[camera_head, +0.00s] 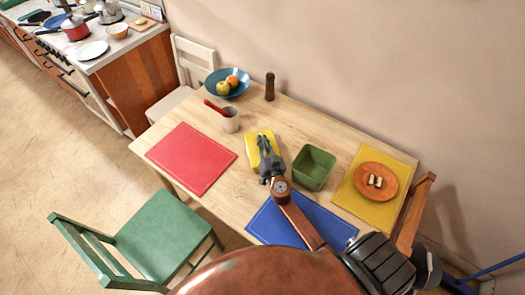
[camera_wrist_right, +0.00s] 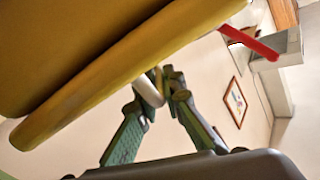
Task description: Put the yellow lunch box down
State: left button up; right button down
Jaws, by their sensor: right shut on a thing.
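I cannot tell whether the box touches the table. My left gripper is not in view.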

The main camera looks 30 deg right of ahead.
jog(key=shift+r, duration=0.1)
dwell(0.3)
notch_tip(320, 180, up, 10)
jog(key=p, duration=0.5)
jog(key=shift+p, duration=0.35)
notch_tip(320, 180, up, 7)
jog(key=p, duration=0.6)
jog(key=s+a+n+t+y+b, duration=0.1)
jog(key=s+a+n+y+b, duration=0.2)
jog(key=s+a, duration=1.4)
jog(key=s+f+y+b, duration=0.1)
jog(key=s+y+b, duration=0.1)
jog(key=s+b, duration=0.1)
jog(key=shift+s+a, duration=0.35)
jog(key=shift+s, duration=0.1)
